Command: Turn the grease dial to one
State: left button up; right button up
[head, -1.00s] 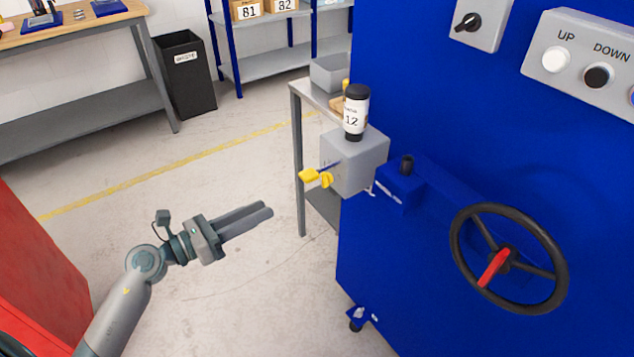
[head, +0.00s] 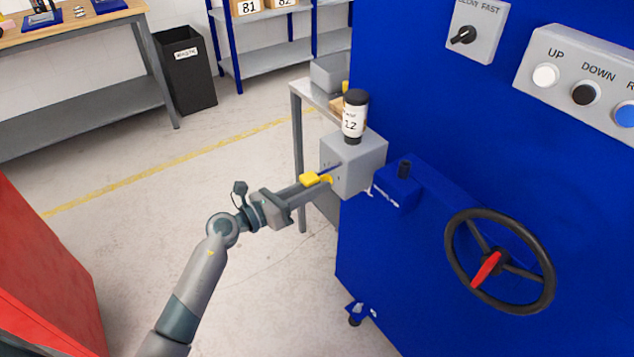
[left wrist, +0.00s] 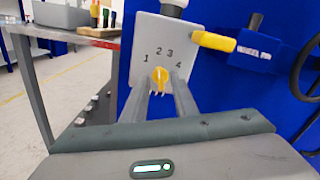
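The grease dial (left wrist: 160,79) is a yellow pointer knob on a grey plate numbered 1 to 4, seen in the left wrist view. It points roughly up, towards the 2; the exact setting is hard to tell. The plate is the front of a grey box (head: 362,165) on the blue machine. My left gripper (head: 319,184) is at the box front, fingers apart. In the left wrist view its fingers (left wrist: 160,92) lie on either side of the dial, with a gap visible; contact cannot be told. In the head view the dial is mostly hidden. My right gripper is not in view.
A yellow-ended lever (head: 312,178) sticks out from the box just by my left gripper. A bottle (head: 354,118) stands on the box. A handwheel (head: 500,262) is at the right, a grey side table (head: 297,130) behind.

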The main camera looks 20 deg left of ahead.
pick_arm(q)
jog(key=shift+w+d, duration=0.35)
jog(key=shift+w, duration=0.1)
grip_shut()
